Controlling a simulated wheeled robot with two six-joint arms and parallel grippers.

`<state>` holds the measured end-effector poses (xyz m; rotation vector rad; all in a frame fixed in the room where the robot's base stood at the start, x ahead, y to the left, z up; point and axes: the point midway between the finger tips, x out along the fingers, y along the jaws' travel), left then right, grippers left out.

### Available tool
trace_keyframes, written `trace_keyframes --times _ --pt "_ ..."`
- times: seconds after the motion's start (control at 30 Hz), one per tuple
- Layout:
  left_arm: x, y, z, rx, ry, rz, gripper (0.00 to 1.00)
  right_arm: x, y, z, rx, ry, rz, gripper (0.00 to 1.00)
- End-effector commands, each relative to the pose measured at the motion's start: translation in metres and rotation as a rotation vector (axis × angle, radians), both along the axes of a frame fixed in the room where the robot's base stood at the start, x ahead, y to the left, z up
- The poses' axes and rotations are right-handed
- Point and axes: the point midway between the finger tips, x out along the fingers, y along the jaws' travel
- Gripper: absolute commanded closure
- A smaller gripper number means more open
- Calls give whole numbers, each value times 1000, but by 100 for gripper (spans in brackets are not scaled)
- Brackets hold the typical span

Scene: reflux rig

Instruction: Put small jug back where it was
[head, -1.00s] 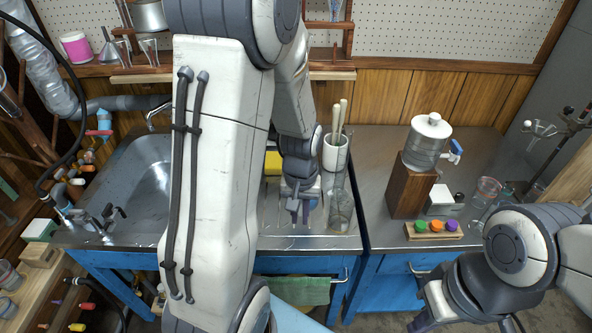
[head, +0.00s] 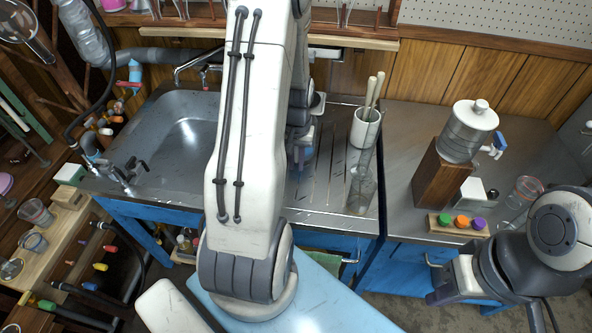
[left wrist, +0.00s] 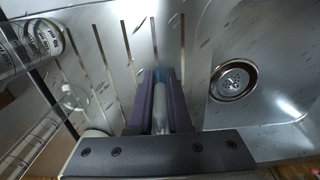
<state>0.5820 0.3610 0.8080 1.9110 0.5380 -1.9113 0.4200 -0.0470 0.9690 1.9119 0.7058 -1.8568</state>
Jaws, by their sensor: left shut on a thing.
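My left gripper (head: 299,155) is over the ribbed drainboard (head: 325,165), mostly hidden behind my left arm in the head view. In the left wrist view its dark fingers (left wrist: 161,102) are closed on a narrow pale thing (left wrist: 162,115) with a bluish far end. Its full shape is hidden, so I cannot tell whether it is the small jug. A clear glass vessel (head: 361,192) stands on the drainboard to the right of the gripper. My right gripper (head: 440,296) is low at the right, in front of the blue cabinets; its jaws are not clear.
The steel sink (head: 185,135) lies left of the drainboard; its drain (left wrist: 233,81) shows in the left wrist view. A white pot (head: 366,128) with wooden sticks stands behind the glass vessel. The right counter holds a dispenser (head: 467,130) on a wooden block (head: 438,178) and a rack of coloured caps (head: 459,226).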

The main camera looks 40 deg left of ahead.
Motion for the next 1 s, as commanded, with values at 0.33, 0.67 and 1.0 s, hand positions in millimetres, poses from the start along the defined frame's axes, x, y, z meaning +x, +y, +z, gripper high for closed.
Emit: trace_keyframes --times 0.33,0.67,1.0 --pt "0 3 -38 -1 1 2 100 0 0 -2 0 0 0 100" --pt "0 3 -42 1 -1 2 100 0 0 -2 0 0 0 100" --pt "0 3 -44 1 -1 2 53 0 0 -3 0 0 0 100"
